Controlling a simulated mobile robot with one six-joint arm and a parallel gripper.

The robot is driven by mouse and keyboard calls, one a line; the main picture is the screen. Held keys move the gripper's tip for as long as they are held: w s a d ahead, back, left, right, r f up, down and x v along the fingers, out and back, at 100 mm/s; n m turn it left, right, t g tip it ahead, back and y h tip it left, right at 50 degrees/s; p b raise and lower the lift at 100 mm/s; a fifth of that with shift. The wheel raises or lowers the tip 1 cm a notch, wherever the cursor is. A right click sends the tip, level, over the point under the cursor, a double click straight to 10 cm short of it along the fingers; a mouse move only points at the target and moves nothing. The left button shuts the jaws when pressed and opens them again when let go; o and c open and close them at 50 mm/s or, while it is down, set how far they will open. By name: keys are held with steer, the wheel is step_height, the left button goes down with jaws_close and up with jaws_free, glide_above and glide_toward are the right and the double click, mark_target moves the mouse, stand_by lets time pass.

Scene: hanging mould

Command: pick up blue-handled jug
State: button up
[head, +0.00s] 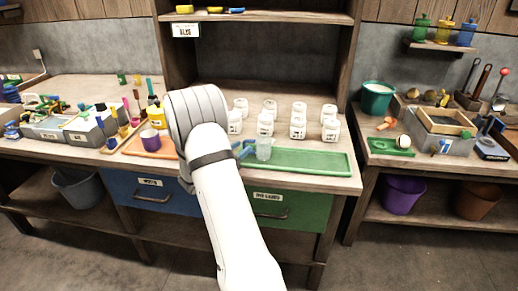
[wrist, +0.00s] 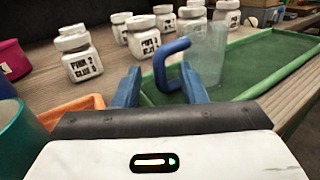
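The blue-handled jug (wrist: 208,55) is clear with a blue handle and stands upright on the green tray. In the head view the jug (head: 264,149) is just right of my arm's end. My gripper (wrist: 159,78) is open, its two blue fingers apart. In the wrist view the handle shows between and just beyond the fingertips, with the jug's body to the right. The right finger appears close to the handle; I cannot tell whether they touch. My arm hides most of the gripper in the head view.
Several white labelled jars (head: 265,124) stand behind the green tray (head: 310,160). In the wrist view a teal container (wrist: 15,140) is close at the left edge. The green tray's right part is clear.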

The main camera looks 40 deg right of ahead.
steer(key=shift+c, duration=0.5)
jaws_close()
